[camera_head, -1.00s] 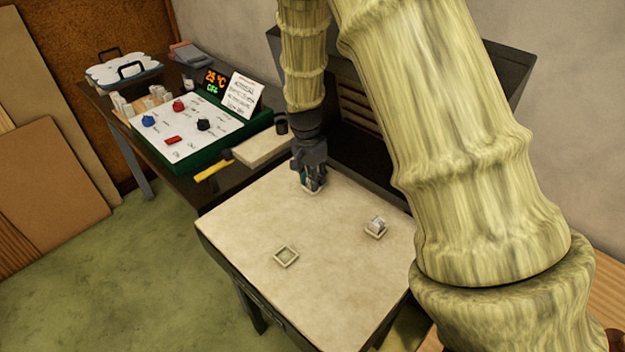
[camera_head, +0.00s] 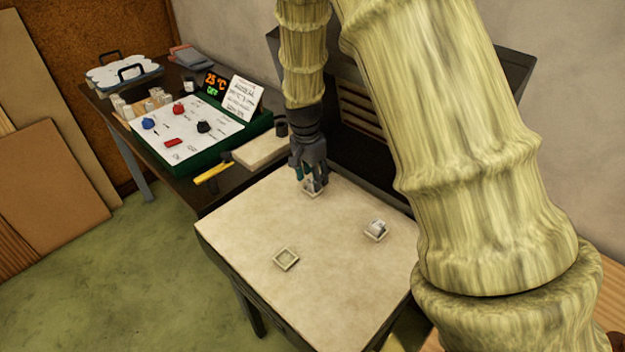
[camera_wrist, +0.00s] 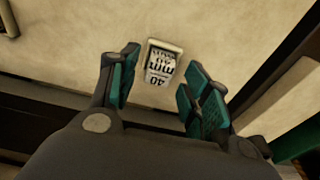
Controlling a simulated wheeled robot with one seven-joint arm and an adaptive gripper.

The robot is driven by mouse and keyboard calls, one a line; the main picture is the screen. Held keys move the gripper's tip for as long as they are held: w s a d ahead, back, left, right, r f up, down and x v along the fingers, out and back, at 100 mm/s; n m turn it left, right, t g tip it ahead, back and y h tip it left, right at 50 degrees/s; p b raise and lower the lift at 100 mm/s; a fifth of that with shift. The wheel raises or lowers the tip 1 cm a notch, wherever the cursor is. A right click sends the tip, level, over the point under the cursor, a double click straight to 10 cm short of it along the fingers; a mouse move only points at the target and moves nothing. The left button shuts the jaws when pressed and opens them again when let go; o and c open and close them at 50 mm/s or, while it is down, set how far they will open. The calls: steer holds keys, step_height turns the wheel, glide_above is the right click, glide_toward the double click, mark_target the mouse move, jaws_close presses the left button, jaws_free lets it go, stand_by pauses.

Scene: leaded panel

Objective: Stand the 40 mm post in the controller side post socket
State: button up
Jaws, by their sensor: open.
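The 40 mm post (camera_wrist: 160,64), a pale block with a printed "40 mm" label, stands in a square socket (camera_head: 312,193) at the far end of the cream-topped table, nearest the controller. Its upright angle is hard to judge. My gripper (camera_head: 311,178) is directly above it, with its fingers open on either side. In the wrist view, the teal finger pads (camera_wrist: 162,84) are spread apart and the post shows between them, clear of both. The post's lower end is hidden by the socket rim.
Another pale post (camera_head: 377,226) sits in a right-hand socket (camera_head: 370,238). A front socket (camera_head: 286,259) is empty. The cream table's middle is clear.

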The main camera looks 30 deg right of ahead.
mark_target(310, 182)
steer(key=shift+s+a+r+b, duration=0.1)
steer(key=shift+a+r+b, duration=0.15)
steer(key=shift+r, duration=1.25)
steer(key=shift+s+a+r+b, duration=0.1)
steer(key=shift+r+b, duration=0.1)
steer(key=shift+r, duration=1.25)
